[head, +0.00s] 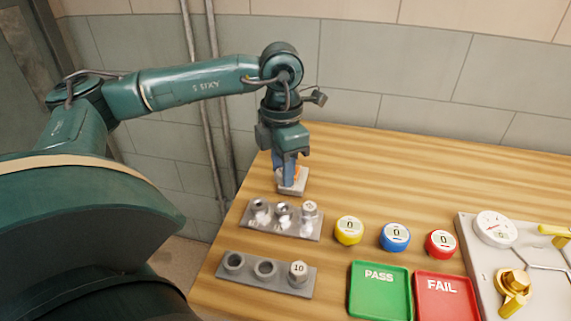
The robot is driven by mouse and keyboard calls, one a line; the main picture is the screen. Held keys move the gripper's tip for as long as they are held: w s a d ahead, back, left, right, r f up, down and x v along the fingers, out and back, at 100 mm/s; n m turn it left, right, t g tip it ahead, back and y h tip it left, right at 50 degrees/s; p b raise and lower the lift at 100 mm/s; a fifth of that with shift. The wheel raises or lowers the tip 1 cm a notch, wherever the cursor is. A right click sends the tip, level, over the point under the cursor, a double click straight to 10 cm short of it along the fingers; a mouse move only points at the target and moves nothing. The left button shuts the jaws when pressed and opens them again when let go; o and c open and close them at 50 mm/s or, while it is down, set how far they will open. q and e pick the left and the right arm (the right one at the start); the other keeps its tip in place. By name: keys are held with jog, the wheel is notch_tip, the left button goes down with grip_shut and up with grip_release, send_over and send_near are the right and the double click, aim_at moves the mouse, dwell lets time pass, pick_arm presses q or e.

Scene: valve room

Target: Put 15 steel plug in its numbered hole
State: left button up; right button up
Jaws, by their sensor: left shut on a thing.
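My left gripper (291,170) reaches down behind the rear grey rack. My right gripper is not in view.
A green PASS tray (380,295) and a red FAIL tray (446,300) lie in front. A gauge panel (477,258) is at the right. The rear tabletop is clear.

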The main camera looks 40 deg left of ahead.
pick_arm(q)
jog(key=shift+f+b, duration=0.45)
jog(key=shift+f, duration=0.4)
notch_tip(320, 180, down, 4)
jog(key=b, duration=0.2)
jog(key=shift+r+b, duration=0.25)
jog(key=shift+b, duration=0.05)
jog(key=shift+f, duration=0.2)
jog(key=shift+f+b, duration=0.1)
jog(key=shift+b, duration=0.2)
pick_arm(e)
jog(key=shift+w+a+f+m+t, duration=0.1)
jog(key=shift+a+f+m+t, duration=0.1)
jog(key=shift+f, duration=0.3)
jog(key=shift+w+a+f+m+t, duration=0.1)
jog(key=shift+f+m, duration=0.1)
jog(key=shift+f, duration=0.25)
pick_arm(q)
jog(key=shift+f+b, duration=0.1)
jog(key=shift+b, duration=0.2)
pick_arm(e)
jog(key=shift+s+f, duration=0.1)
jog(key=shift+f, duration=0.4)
